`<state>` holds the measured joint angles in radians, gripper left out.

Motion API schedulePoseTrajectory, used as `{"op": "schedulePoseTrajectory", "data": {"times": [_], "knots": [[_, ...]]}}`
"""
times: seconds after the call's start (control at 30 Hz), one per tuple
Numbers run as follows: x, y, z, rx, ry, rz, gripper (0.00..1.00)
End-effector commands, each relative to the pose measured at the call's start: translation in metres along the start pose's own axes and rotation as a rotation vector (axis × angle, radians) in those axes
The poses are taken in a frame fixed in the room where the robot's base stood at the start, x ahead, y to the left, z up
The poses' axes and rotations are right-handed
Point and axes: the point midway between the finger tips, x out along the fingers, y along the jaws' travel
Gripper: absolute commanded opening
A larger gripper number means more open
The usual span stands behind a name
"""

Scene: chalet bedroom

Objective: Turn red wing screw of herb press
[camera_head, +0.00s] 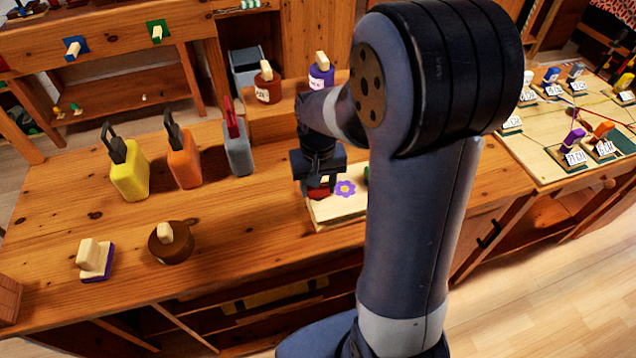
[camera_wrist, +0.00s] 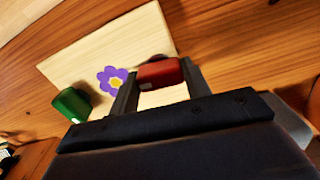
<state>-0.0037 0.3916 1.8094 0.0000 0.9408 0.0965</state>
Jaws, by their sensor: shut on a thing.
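The herb press (camera_head: 334,211) is a pale wooden board with a purple flower on it, lying on the wooden bench. It also shows in the wrist view (camera_wrist: 75,65). The red wing screw (camera_wrist: 160,73) is at one end of the board, between my gripper's fingers. In the head view the red screw (camera_head: 319,192) shows just under my gripper (camera_head: 319,184). My gripper (camera_wrist: 158,90) is shut on the red wing screw. A green wing screw (camera_wrist: 71,105) sits at another part of the board. In the head view, my arm hides much of the board's right side.
Yellow (camera_head: 129,176), orange (camera_head: 184,163) and grey (camera_head: 238,151) upright blocks with handles stand left of the press.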

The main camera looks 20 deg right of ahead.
Motion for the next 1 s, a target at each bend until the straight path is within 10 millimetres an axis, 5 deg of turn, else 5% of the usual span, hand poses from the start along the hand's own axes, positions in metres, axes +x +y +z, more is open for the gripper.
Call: {"op": "schedulePoseTrajectory", "data": {"times": [0.27,0.3,0.53,0.83,1.0], "knots": [[-0.001,0.0,0.0,0.003,0.001,0.0,0.23],[-0.001,0.0,0.0,0.002,0.001,0.0,0.47],[0.0,0.0,0.0,0.002,0.001,0.0,0.66],[-0.003,0.0,0.0,0.001,0.001,0.0,0.67],[-0.025,0.0,-0.001,0.001,0.006,-0.001,0.67]]}}
